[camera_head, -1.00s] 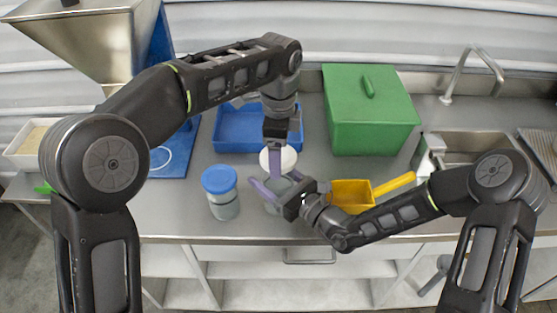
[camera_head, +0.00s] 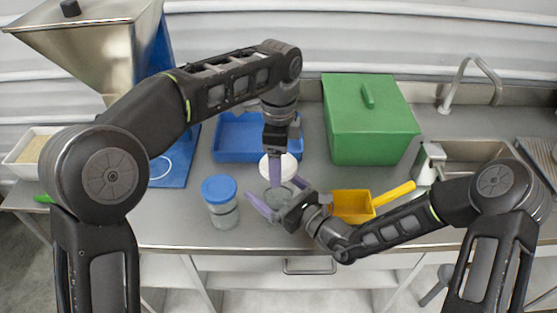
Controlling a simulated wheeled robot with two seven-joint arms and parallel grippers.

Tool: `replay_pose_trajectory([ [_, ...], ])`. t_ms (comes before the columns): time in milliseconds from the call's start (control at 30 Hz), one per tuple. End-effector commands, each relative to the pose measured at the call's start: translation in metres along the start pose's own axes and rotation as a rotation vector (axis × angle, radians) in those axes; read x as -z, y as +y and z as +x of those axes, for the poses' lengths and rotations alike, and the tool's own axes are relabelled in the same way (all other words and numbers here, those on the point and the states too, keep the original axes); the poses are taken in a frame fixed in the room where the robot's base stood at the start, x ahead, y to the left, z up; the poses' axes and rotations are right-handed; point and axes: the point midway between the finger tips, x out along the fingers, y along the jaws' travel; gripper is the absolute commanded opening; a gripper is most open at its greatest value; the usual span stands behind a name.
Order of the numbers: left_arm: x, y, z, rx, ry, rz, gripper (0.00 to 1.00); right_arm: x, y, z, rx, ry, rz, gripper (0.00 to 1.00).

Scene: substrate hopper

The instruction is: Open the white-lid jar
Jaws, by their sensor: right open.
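The jar (camera_head: 281,190) stands on the counter, its grey round top showing between my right gripper's purple fingers. My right gripper (camera_head: 278,198) is open around the jar, coming in from the right; I cannot tell whether the fingers touch it. The white lid (camera_head: 289,165) shows as a white disc just behind the jar, apart from its top in the picture. My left gripper (camera_head: 277,178) points down from above, its purple finger in front of the lid. I cannot tell whether it holds the lid or how far its jaws are apart.
A blue-lidded jar (camera_head: 220,203) stands close left of the jar. A yellow scoop (camera_head: 352,205) lies to the right. A blue tray (camera_head: 231,138) and a green box (camera_head: 368,125) stand behind. A hopper (camera_head: 90,45) is at the back left and a sink (camera_head: 472,152) at the right.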

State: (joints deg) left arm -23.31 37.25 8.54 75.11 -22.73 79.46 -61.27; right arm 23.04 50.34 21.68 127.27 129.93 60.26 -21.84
Motion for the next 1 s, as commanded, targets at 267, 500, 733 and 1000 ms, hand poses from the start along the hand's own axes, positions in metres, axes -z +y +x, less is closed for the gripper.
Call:
replay_pose_trajectory([
  [267, 0.000, 0.000, 0.007, 0.000, 0.000, 0.000, 0.27, 0.002, -0.002, -0.038, 0.004, 0.003, -0.001, 0.95],
  [500, 0.000, 0.000, 0.015, 0.000, 0.000, 0.000, 0.27, 0.002, -0.001, -0.088, 0.004, 0.002, -0.001, 0.95],
  [733, 0.000, 0.000, 0.018, 0.000, 0.000, 0.000, 0.27, 0.001, -0.001, -0.115, 0.002, 0.001, 0.000, 0.95],
  [1000, 0.000, 0.000, 0.018, 0.000, 0.000, 0.000, 0.27, 0.000, 0.000, -0.117, 0.001, 0.000, 0.000, 0.95],
])
